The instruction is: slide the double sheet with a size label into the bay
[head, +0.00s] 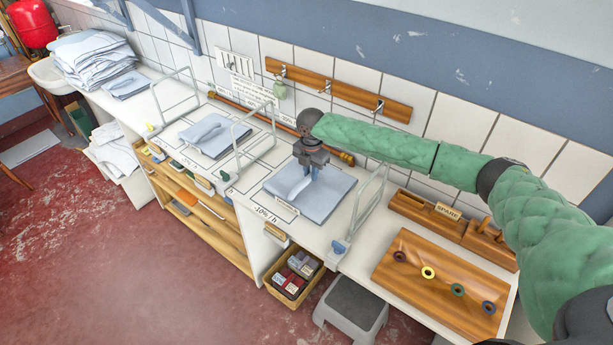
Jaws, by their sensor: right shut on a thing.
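A folded pale blue sheet (328,203) lies flat on the white counter, between two wire dividers. A small white label (285,206) shows at its front left edge. A pale raised fold (299,188) stands on top of it. My right gripper (309,178) reaches down from above and is shut on the sheet at this fold. The exact grip is too small to make out. The right wire divider (372,203) and the middle wire divider (258,136) bound this bay, which has dark outline marks on the counter. My left gripper is out of view.
Another folded sheet (213,134) lies in the bay to the left. A sheet stack (92,62) stands at the far left. A wooden board with coloured rings (440,283) is at right. A basket (292,277) and a grey stool (352,306) stand below the counter.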

